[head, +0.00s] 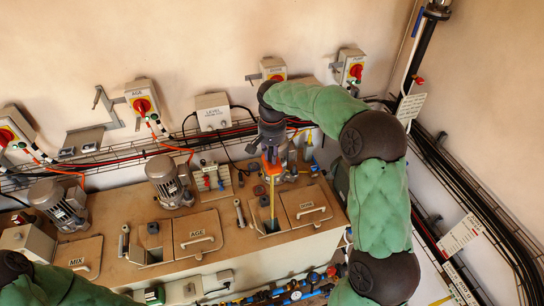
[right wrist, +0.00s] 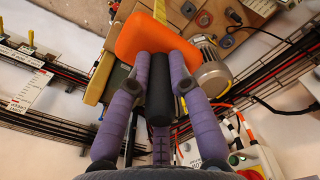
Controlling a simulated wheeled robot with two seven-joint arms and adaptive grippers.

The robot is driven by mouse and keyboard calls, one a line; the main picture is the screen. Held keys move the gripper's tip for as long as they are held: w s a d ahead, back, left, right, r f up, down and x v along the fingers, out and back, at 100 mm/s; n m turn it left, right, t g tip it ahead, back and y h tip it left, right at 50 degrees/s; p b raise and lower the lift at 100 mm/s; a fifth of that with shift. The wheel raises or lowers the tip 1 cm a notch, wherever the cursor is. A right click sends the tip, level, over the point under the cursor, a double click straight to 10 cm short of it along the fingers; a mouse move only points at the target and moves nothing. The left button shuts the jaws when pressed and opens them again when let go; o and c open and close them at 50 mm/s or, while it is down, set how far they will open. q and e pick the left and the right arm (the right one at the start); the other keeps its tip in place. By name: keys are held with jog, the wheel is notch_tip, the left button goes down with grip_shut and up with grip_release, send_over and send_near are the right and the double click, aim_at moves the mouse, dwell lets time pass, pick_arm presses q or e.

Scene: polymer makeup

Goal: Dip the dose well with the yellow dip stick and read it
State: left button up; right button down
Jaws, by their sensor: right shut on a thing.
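My right gripper (head: 271,140) is shut on the black handle of the yellow dip stick (head: 272,200), which hangs roughly upright under an orange guard (head: 271,167). In the right wrist view the purple fingers (right wrist: 160,68) close on both sides of the black handle (right wrist: 160,95), below the orange guard (right wrist: 140,38). The stick's lower end is over the small opening beside the dose lid (head: 308,205); I cannot tell how deep it reaches. My left forearm shows at the lower left, but its gripper is out of view.
The brown tank top also carries the AGE lid (head: 196,233), the MIX lid (head: 80,258) and motors (head: 168,180). Switch boxes (head: 142,100) and cable trays line the wall behind. A motor (head: 284,165) stands close behind the stick.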

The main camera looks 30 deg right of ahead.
jog(key=shift+r+p, duration=1.85)
jog(key=shift+r, duration=1.3)
jog(key=shift+f, duration=0.1)
